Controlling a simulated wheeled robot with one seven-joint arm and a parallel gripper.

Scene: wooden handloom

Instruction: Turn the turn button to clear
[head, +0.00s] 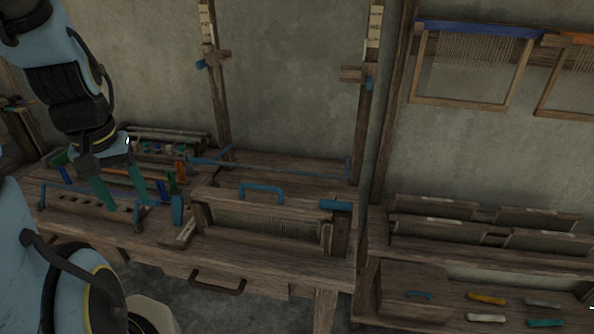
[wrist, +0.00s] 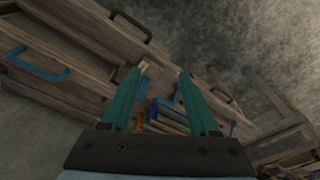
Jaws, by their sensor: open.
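A short blue piece (head: 335,205) sits at the right end of the reed frame on the loom. My gripper (head: 125,198) is at the left of the loom, over the tool rack, well apart from all of these. In the wrist view my gripper (wrist: 160,75) shows two teal fingers spread apart with nothing between them.
The reed frame has a blue handle (head: 262,187), also seen in the wrist view (wrist: 38,65). The rack of upright coloured tools (head: 176,210) stands close to my gripper. A drawer handle (head: 218,284) juts from the front. Shelves (head: 450,255) stand at right.

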